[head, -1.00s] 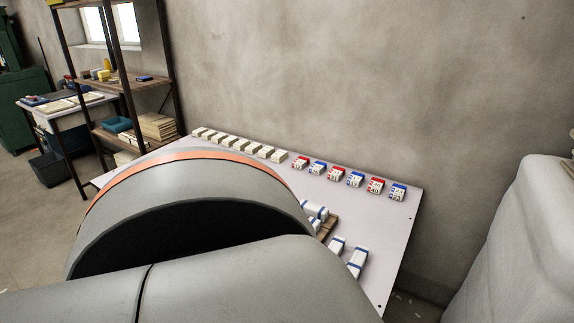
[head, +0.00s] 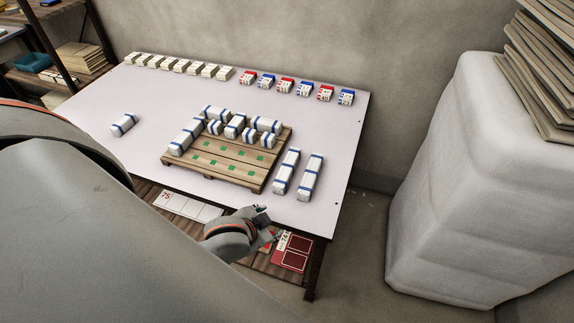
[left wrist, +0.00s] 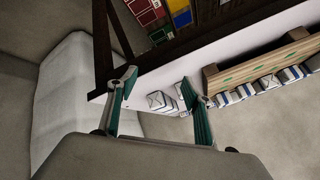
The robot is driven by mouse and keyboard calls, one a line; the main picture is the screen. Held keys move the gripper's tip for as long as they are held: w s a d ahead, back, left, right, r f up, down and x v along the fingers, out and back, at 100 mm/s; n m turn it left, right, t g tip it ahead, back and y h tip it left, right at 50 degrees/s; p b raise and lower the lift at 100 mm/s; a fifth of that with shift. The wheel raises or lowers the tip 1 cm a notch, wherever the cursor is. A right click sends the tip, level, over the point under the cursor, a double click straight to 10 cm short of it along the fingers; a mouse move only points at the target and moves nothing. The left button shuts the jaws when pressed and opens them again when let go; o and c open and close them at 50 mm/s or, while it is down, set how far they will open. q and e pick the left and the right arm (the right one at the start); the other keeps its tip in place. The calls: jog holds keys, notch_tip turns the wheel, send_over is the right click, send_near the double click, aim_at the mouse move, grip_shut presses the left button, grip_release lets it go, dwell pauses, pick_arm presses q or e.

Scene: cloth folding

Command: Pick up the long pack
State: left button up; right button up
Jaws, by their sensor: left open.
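Two long white packs with blue bands lie side by side on the white table (head: 330,140), right of the pallet. They are the left one of the pair (head: 286,172) and the right one (head: 311,177). My left gripper (head: 268,222) is at the table's front edge, in front of these packs and apart from them. In the left wrist view, my left gripper (left wrist: 160,83) is open and empty, with two packs (left wrist: 160,102) showing beyond and between its fingers. My right gripper is not in view.
A wooden pallet (head: 215,172) with green marks holds several banded packs along its back and left side. A single pack (head: 123,124) lies at left. Small red and blue boxes (head: 285,86) and white blocks (head: 180,65) line the back edge. A wrapped stack (head: 450,180) stands right.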

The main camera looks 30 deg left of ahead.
aim_at(287, 167)
pick_arm(q)
jog(key=w+a+n, duration=0.1)
jog(key=w, duration=0.1)
jog(key=w+a+r+n+g, duration=0.1)
jog(key=w, duration=0.2)
jog(key=w+a+n, duration=0.1)
jog(key=w, duration=0.2)
jog(key=shift+w+a+r+n+g+p, duration=0.15)
jog(key=shift+a+r+n+g+p, duration=0.15)
jog(key=shift+r+g, duration=0.1)
jog(key=w+a+r+n, duration=0.1)
jog(key=w, duration=0.2)
jog(key=w+a+r+n+g, duration=0.1)
jog(key=w+n, duration=0.1)
jog(key=w+a+r+n, duration=0.1)
jog(key=w+r, duration=0.1)
jog(key=w, duration=0.1)
jog(key=shift+w+g, duration=0.3)
jog(key=shift+n, duration=0.3)
jog(key=shift+w+x, duration=0.2)
jog(key=shift+x, duration=1.65)
jog(key=shift+w+x, duration=0.15)
jog(key=shift+x, duration=1.7)
jog(key=shift+d+r, duration=0.1)
jog(key=shift+d, duration=0.1)
jog(key=c, duration=1.3)
